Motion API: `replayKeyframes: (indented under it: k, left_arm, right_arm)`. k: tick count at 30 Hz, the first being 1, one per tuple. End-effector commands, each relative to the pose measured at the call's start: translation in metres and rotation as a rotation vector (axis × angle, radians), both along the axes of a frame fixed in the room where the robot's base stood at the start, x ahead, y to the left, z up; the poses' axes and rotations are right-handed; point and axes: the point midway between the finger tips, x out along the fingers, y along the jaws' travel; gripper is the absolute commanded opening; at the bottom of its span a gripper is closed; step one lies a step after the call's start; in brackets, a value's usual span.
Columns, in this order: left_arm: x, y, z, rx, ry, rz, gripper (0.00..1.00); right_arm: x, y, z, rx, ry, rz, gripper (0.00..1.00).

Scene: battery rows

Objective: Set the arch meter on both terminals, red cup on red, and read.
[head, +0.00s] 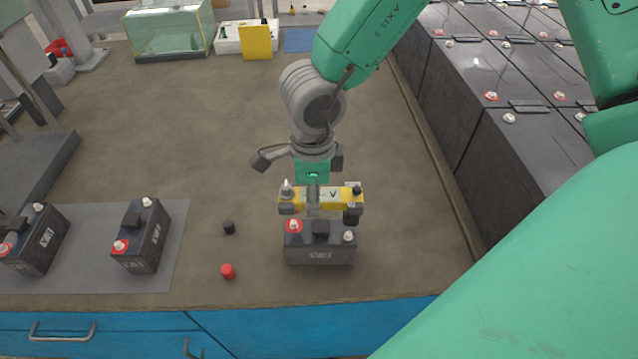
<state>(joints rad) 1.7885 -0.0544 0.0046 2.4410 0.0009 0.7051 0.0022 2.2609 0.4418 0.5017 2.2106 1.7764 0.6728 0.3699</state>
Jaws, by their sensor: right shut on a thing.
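The yellow arch meter (322,199), marked V, is held crosswise above a dark battery (320,250) near the bench's front edge. My right gripper (313,190) comes from above and is shut on the meter's middle. The battery has a red-ringed terminal (293,226) at left and a pale grey terminal (348,236) at right. The meter's left foot looks grey and its right foot black; I cannot make out a red cup. The feet appear close above or behind the terminals; contact is unclear. My left gripper is out of view.
A black cap (229,227) and a red cap (228,271) lie left of the battery. Two more batteries (140,240) (35,243) stand on a grey mat (183,213) at left. Large battery rows (470,100) stand at right. The bench middle is clear.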

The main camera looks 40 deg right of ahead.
Motion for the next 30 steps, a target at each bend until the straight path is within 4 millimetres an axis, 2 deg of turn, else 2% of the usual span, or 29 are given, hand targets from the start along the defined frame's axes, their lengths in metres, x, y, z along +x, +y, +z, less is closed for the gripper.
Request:
replayKeyframes:
  k: [3,12,30]
  left_arm:
    - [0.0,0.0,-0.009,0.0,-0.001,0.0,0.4]
    - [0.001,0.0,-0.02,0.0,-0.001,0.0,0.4]
    - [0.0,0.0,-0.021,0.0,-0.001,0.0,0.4]
  right_arm:
    - [0.0,-0.001,-0.016,0.001,0.0,0.0,0.0]
    - [-0.001,-0.008,-0.037,0.009,-0.001,-0.002,0.0]
    - [0.0,-0.004,-0.039,0.005,-0.001,-0.001,0.0]
